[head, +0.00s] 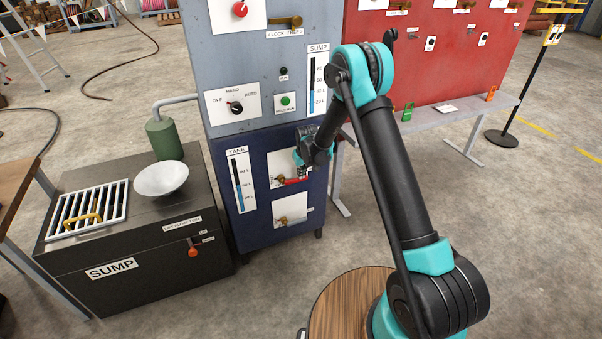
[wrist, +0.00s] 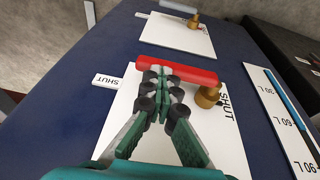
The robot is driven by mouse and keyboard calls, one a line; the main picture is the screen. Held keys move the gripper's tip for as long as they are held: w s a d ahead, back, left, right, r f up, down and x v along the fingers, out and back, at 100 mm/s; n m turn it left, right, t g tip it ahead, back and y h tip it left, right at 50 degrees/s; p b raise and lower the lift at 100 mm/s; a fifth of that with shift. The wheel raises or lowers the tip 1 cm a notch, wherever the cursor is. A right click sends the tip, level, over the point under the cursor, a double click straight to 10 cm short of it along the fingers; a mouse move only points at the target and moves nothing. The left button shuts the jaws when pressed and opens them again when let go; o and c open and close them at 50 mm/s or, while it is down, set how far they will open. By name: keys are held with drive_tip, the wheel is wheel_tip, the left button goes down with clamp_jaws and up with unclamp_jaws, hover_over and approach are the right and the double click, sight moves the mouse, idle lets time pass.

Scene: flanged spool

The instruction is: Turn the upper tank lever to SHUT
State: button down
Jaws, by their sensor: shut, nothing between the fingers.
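The upper tank lever (head: 292,180) has a red handle and lies about level on its white plate on the blue tank panel. In the wrist view the red handle (wrist: 185,72) extends left from a brass pivot (wrist: 208,95). One SHUT tag (wrist: 118,82) sits beyond the handle's free end, and another SHUT word (wrist: 225,106) is beside the pivot. My gripper (wrist: 158,80) is shut and empty, its fingertips at the handle's near side toward the free end. I cannot tell whether they touch it. In the head view my gripper (head: 302,172) partly hides the plate.
The lower lever (head: 282,221) sits on its own plate below. The TANK gauge (head: 241,182) is left of the levers. The black SUMP box (head: 150,255) with a bowl (head: 161,179) and grate stands left. A red panel (head: 440,55) and a grey bench (head: 455,110) stand right.

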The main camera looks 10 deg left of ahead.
drive_tip(key=shift+d, duration=0.2)
drive_tip(key=w+v, duration=0.2)
drive_tip(key=v, duration=1.1)
drive_tip(key=s+d+r+m, duration=0.1)
drive_tip(key=s+d+r, duration=0.6)
drive_tip(key=d, duration=0.4)
drive_tip(key=s+d+m, duration=0.1)
drive_tip(key=s+d, duration=0.5)
drive_tip(key=s, duration=0.3)
drive_tip(key=s+d+m+h, duration=0.1)
drive_tip(key=s+d+m, duration=0.1)
drive_tip(key=s+d, duration=0.5)
drive_tip(key=s+d+m+t, duration=0.1)
drive_tip(key=s+d, duration=0.5)
drive_tip(key=s, duration=0.7)
drive_tip(key=shift+s+d+m, duration=0.2)
drive_tip(key=shift+s+m, duration=0.05)
drive_tip(key=shift+m, duration=0.35)
drive_tip(key=shift+f, duration=0.1)
